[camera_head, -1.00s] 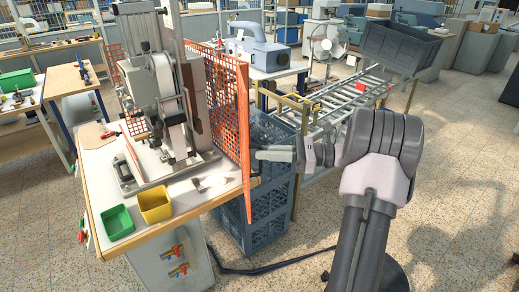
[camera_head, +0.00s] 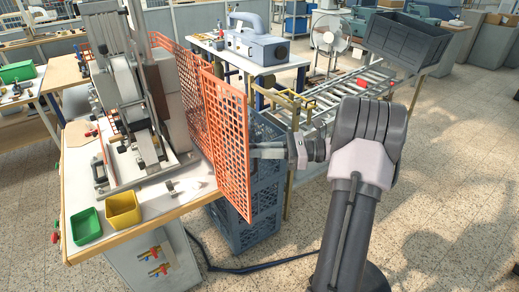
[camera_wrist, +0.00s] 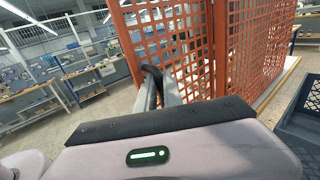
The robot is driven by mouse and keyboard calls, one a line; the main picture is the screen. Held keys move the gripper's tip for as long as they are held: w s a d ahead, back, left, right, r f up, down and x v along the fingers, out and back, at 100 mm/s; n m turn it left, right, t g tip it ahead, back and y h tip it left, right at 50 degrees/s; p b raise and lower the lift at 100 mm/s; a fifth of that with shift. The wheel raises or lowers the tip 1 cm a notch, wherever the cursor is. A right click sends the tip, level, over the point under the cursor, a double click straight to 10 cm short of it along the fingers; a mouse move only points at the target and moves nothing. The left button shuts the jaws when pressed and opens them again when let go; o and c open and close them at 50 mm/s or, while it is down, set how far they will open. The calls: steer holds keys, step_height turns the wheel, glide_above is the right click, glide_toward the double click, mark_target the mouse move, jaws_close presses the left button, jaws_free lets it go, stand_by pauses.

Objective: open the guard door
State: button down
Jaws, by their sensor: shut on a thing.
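The guard door (camera_head: 226,140) is an orange mesh panel at the right side of the foil stamping press (camera_head: 135,95). It stands swung outward, at an angle to the other orange mesh (camera_head: 188,95) behind it, with its face partly toward the head camera. In the wrist view the door mesh (camera_wrist: 178,50) is close in front of my gripper (camera_wrist: 152,92). My gripper also shows in the head view (camera_head: 262,150) at the door's outer edge. It is shut on a dark handle (camera_wrist: 152,72) of the door. The fingertips are partly hidden.
A green bin (camera_head: 86,226) and a yellow bin (camera_head: 123,210) sit on the press table's front edge. Stacked blue-grey crates (camera_head: 262,218) stand beneath and behind the door. A roller conveyor (camera_head: 340,95) is behind my arm. The floor at right is clear.

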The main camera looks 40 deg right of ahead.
steer(key=shift+w+r, duration=0.1)
steer(key=shift+r, duration=0.05)
steer(key=c, duration=1.6)
jaws_free()
steer(key=shift+w+a, duration=0.1)
steer(key=shift+w, duration=0.1)
steer(key=shift+o, duration=0.5)
steer(key=shift+w+f, duration=0.2)
steer(key=shift+w, duration=0.05)
steer(key=shift+s, duration=0.3)
steer(key=p+v, duration=0.3)
steer(key=v, duration=1.4)
steer(key=shift+s, duration=0.2)
